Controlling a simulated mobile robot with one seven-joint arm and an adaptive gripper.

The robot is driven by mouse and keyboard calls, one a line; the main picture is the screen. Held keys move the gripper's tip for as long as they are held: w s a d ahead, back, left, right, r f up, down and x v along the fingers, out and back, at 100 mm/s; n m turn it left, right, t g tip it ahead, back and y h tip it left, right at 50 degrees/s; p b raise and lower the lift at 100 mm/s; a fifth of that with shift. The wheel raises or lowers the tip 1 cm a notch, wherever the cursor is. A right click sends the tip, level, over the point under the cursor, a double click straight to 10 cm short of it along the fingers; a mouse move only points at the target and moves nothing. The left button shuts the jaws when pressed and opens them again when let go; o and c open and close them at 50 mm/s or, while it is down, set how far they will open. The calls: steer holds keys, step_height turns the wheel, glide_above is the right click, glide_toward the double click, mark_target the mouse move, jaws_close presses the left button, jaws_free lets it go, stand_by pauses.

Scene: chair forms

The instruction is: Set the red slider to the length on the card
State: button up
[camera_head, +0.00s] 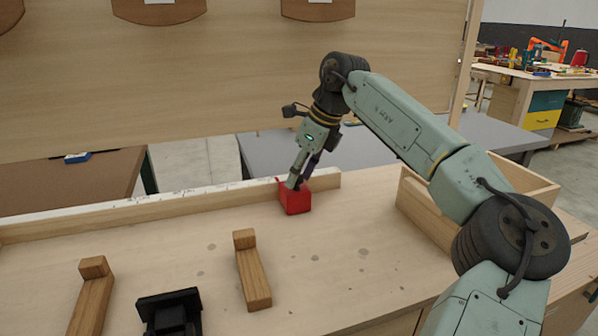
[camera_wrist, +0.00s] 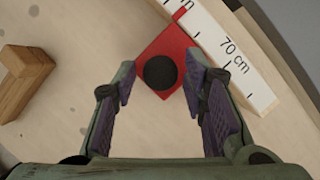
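The red slider (camera_head: 296,201) is a block against the long wooden fence, near the fence's right end. In the wrist view the red slider (camera_wrist: 165,62) has a round black knob (camera_wrist: 160,73) on top and a small red pointer (camera_wrist: 180,14) reaching the white scale (camera_wrist: 230,58). The scale reads "70 cm" to the right of the pointer; the other label is cut off. My gripper (camera_head: 298,183) points down over the slider. In the wrist view my gripper (camera_wrist: 161,82) is open, its fingers on either side of the knob with gaps. No readable card shows.
Wooden L-shaped pieces (camera_head: 253,272) and a black fixture (camera_head: 170,312) stand at the front. An open wooden box (camera_head: 415,203) is at the right. Wooden plaques (camera_head: 318,9) with cut-off white labels hang on the back board. The bench between is clear.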

jaws_close()
stand_by(0.4)
